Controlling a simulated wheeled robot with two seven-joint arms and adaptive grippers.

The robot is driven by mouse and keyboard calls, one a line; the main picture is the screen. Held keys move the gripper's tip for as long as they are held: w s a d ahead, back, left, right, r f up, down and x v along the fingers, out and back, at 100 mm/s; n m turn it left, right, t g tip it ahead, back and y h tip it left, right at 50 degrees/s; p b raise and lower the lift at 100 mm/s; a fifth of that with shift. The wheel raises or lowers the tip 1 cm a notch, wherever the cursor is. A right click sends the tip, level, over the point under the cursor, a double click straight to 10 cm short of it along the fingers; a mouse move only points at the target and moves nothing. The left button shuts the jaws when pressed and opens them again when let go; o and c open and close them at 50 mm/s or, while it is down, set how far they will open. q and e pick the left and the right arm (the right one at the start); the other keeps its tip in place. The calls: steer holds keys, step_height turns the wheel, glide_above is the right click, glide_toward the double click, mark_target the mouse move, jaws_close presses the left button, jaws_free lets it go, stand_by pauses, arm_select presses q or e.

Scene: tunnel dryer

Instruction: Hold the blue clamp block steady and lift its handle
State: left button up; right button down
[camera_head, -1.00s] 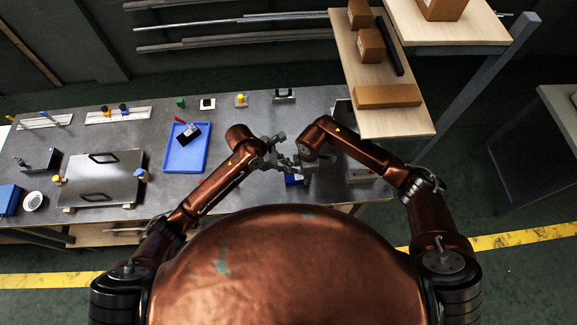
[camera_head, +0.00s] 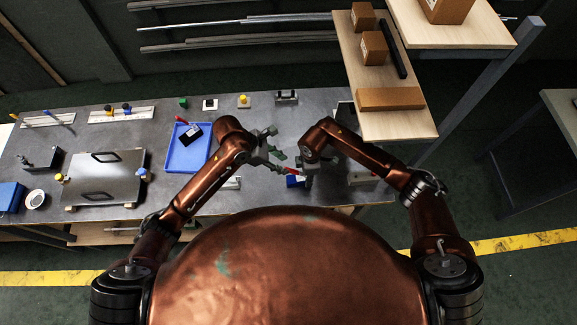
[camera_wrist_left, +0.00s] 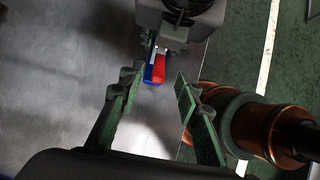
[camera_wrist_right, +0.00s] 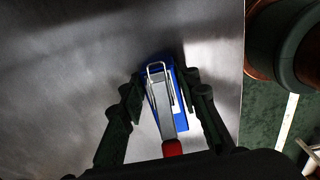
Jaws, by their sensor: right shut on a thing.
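The blue clamp block (camera_head: 293,182) is at the front edge of the metal bench, mostly hidden by my grippers. In the right wrist view its blue body (camera_wrist_right: 180,88) carries a metal wire loop and a metal lever with a red handle end (camera_wrist_right: 172,148). My right gripper (camera_wrist_right: 164,80) is shut on the blue block, one finger on each side. My left gripper (camera_head: 279,150) is open and empty, left of the block. In the left wrist view the red handle (camera_wrist_left: 160,68) lies ahead, between and just beyond the open fingertips. How far the handle is raised is hard to tell.
A blue tray (camera_head: 180,160) with a dark item lies left of my left arm. A metal plate (camera_head: 104,180) with two handles is farther left. A wooden shelf (camera_head: 385,122) with boxes overhangs the bench at right. Small fixtures line the back edge.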

arm_select(q)
steer(key=v, duration=0.6)
steer(key=shift+c, duration=0.4)
steer(key=shift+a+f, duration=0.15)
steer(key=shift+f, duration=0.05)
steer(key=shift+c, duration=0.9)
steer(key=a+f, duration=0.1)
steer(key=a+f+g+h, duration=0.1)
steer(key=f, duration=0.1)
steer(key=a+f+g, duration=0.1)
steer(key=f, duration=0.1)
steer(key=shift+s+a+f+m+h, duration=0.2)
steer(key=shift+a+f+m+h, duration=0.1)
steer(key=shift+m, duration=0.1)
steer(key=c, duration=0.5)
steer(key=a+f+h, duration=0.1)
steer(key=a+f, duration=0.1)
steer(key=s+a+f+g+h, duration=0.1)
steer(key=a+h, duration=0.1)
steer(key=shift+f, duration=0.4)
jaws_close()
steer(key=a+f+t+h, duration=0.3)
steer(key=a+t+h, duration=0.1)
steer(key=a+h, duration=0.4)
steer(key=y, duration=0.1)
glide_toward(297, 172)
steer(key=d, duration=0.1)
steer(key=d+r, duration=0.1)
steer(key=shift+w+d+r+n, duration=0.2)
steer(key=shift+d+n, duration=0.2)
